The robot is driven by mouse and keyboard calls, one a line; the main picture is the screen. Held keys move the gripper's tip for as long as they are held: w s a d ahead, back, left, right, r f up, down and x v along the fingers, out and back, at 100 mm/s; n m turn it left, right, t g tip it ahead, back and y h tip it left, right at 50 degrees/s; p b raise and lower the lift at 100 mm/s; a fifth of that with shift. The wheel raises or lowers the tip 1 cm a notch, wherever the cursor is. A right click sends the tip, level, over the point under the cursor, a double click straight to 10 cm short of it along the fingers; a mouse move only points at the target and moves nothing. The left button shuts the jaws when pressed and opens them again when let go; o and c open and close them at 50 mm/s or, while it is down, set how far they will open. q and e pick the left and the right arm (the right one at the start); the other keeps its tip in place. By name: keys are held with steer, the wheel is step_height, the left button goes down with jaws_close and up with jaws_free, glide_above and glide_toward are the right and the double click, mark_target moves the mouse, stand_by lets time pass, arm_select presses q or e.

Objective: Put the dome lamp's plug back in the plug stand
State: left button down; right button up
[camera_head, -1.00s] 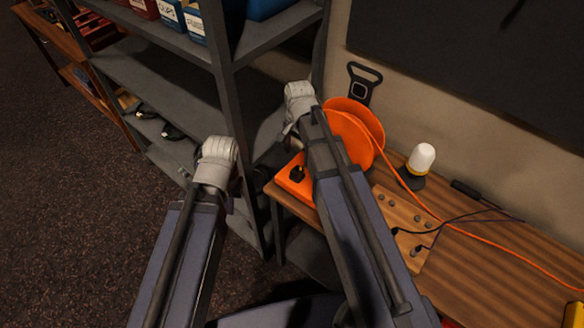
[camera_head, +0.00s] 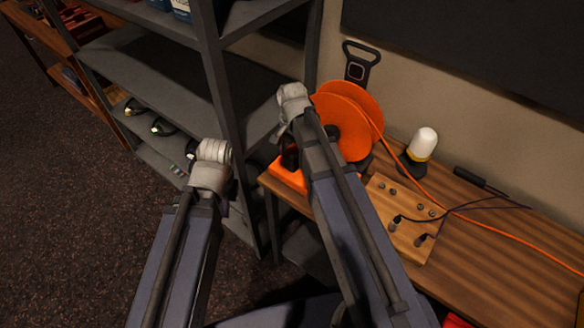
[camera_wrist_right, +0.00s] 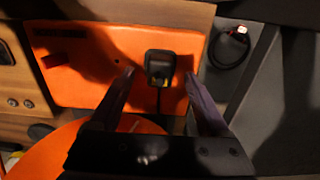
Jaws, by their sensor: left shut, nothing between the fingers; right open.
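The dome lamp (camera_head: 422,145), white with a yellow band and dark base, stands on the wooden desk. The plug stand (camera_head: 386,222) is a wooden block with several holes; two dark plugs with black cables sit at it. A black plug (camera_wrist_right: 160,62) sits on the orange reel's base (camera_wrist_right: 85,75) in the right wrist view; which lamp it belongs to is not clear. My right gripper (camera_wrist_right: 160,77) is open, its fingers apart either side of the plug, not visibly touching it. My left gripper (camera_head: 207,185) is shut and empty, left of the desk; its fingertips are hard to make out.
The orange cable reel (camera_head: 352,115) stands behind my right arm, its orange cable running right across the desk. A grey shelf unit (camera_head: 216,95) stands left of the desk. A black rod-like object (camera_head: 470,180) lies near the wall. The desk's right part is mostly clear.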

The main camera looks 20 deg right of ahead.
mark_target(292, 158)
step_height(292, 158, down, 2)
steer(key=shift+f+b, duration=0.15)
steer(key=shift+b, duration=0.55)
arm_select(q)
step_height(292, 158, down, 2)
steer(key=shift+f, duration=0.15)
arm_select(e)
jaws_close()
stand_by(0.6)
arm_select(q)
steer(key=shift+r, duration=0.2)
arm_select(e)
steer(key=shift+r, duration=0.25)
